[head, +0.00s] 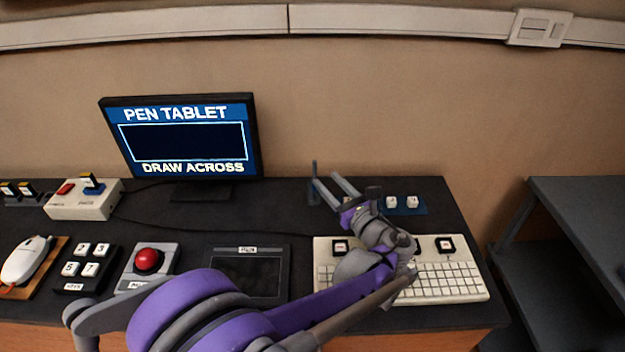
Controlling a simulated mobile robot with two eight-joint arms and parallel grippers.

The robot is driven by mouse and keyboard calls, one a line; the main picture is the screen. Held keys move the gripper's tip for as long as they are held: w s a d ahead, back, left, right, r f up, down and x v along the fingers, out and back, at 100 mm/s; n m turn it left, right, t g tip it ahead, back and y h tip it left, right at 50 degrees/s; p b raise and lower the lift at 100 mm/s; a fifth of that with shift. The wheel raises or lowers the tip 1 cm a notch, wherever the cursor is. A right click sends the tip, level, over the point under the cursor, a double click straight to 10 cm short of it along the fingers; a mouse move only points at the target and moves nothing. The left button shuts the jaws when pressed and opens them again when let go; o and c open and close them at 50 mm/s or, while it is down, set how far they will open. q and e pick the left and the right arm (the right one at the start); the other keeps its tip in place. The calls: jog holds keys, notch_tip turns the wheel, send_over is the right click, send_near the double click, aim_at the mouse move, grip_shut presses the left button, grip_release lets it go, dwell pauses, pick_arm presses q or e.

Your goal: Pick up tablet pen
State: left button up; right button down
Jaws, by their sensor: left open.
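The tablet pen (314,169) is a thin blue stick standing upright at the back of the table, right of the monitor. Its lower end is at a small dark blue holder (313,198). My left gripper (325,179) is open, its two grey fingers pointing toward the back left. The tip of its left finger overlaps the pen in the picture; I cannot tell whether they touch. The pen does not appear between the fingers. The pen tablet (247,274) lies flat at the front, partly behind my left arm. My right gripper is not in view.
A monitor (184,140) reading "PEN TABLET DRAW ACROSS" stands behind. A white keyboard (447,280) lies under my left wrist. A red button box (148,262), number keypad (84,267) and mouse (26,260) are on the left. A blue plate with white keys (404,206) sits right of the gripper.

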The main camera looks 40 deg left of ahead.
aim_at(313, 168)
pick_arm(q)
jog(key=x, duration=0.4)
jog(key=shift+s+r, duration=0.1)
jog(key=x, duration=0.3)
jog(key=b+x, duration=0.1)
jog(key=shift+s+a+r, duration=0.2)
jog(key=shift+s+a, duration=0.1)
jog(key=shift+a, duration=0.1)
jog(key=shift+w+a, duration=0.15)
jog(key=shift+a, duration=0.1)
jog(key=shift+c, duration=0.3)
grip_shut()
